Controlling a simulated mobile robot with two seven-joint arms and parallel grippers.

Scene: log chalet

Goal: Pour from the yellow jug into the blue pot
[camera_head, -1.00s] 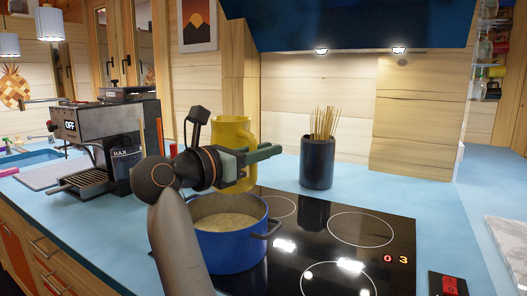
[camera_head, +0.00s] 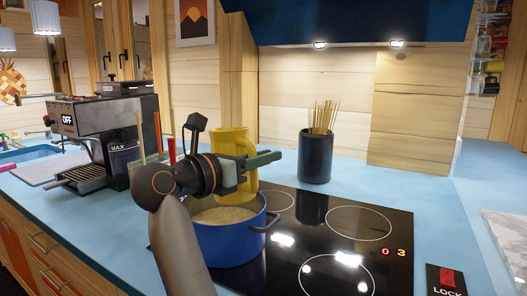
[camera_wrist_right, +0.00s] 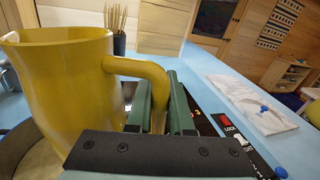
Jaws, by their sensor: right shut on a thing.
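The yellow jug (camera_head: 232,142) is held above the back part of the blue pot (camera_head: 232,243). It looks close to upright. My right gripper (camera_head: 262,161) is shut on the jug's handle and partly covers the jug in the head view. In the right wrist view, the jug (camera_wrist_right: 65,85) fills the left side, with its handle between the fingers (camera_wrist_right: 162,110). The blue pot stands on the hob and holds pale contents; my right arm hides its left side. The jug's inside is not visible. My left gripper is out of view.
The black glass hob (camera_head: 350,255) has free room right of the pot. A dark holder with thin sticks (camera_head: 315,157) stands behind it on the blue counter. A coffee machine (camera_head: 112,130) stands at left. A range hood (camera_head: 360,22) hangs above.

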